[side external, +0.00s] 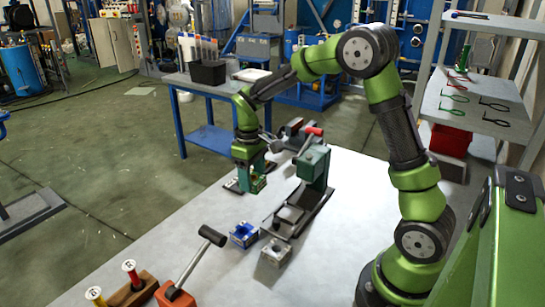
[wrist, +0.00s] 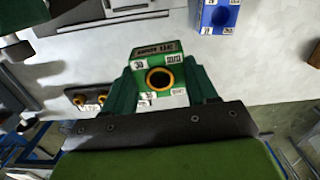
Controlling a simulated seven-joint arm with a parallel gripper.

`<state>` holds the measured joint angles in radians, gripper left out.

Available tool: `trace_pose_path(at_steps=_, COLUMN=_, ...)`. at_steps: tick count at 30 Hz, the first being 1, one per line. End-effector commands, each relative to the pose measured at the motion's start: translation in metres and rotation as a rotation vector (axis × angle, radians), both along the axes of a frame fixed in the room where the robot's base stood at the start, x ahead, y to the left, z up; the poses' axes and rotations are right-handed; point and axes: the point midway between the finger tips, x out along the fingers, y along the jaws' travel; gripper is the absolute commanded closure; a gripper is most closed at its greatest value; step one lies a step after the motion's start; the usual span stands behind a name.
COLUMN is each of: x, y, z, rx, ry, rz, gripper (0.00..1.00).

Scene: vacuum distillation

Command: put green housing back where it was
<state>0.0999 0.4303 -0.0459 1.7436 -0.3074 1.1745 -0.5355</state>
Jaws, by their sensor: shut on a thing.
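The green housing (wrist: 143,64) has white labels and an orange-ringed round hole. My gripper (wrist: 160,88) is shut on it, with one dark green finger on each side in the wrist view. In the side view my gripper (side external: 249,172) points down near the table's far left edge with the green housing (side external: 259,185) between its fingers. A dark plate (side external: 233,187) lies on the table close beside it. In the wrist view a dark piece with brass rings (wrist: 90,98) shows left of the housing. I cannot tell whether the housing touches the table.
A blue housing (side external: 243,234) and a grey housing (side external: 275,252) stand nearer on the white table (side external: 190,225). A green press (side external: 314,164) with a red handle stands right of my gripper. A lever tool (side external: 190,268) and a wooden block (side external: 135,289) are at the front left.

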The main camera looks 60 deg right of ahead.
Motion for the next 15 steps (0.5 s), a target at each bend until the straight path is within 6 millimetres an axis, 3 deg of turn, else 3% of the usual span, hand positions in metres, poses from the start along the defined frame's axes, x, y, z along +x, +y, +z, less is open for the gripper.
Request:
trace_pose_path(at_steps=3, x=0.031, y=0.011, z=-0.002, rx=-0.003, ry=-0.011, rz=-0.009, gripper=0.85)
trace_pose_path(at_steps=6, x=0.046, y=0.014, z=0.001, rx=-0.002, ry=-0.023, rz=-0.028, gripper=0.85)
trace_pose_path(at_steps=11, x=0.055, y=0.015, z=0.001, rx=-0.001, ry=-0.036, rz=-0.057, gripper=0.85)
trace_pose_path(at_steps=15, x=0.053, y=0.015, z=-0.027, rx=0.002, ry=-0.030, rz=-0.067, gripper=0.85)
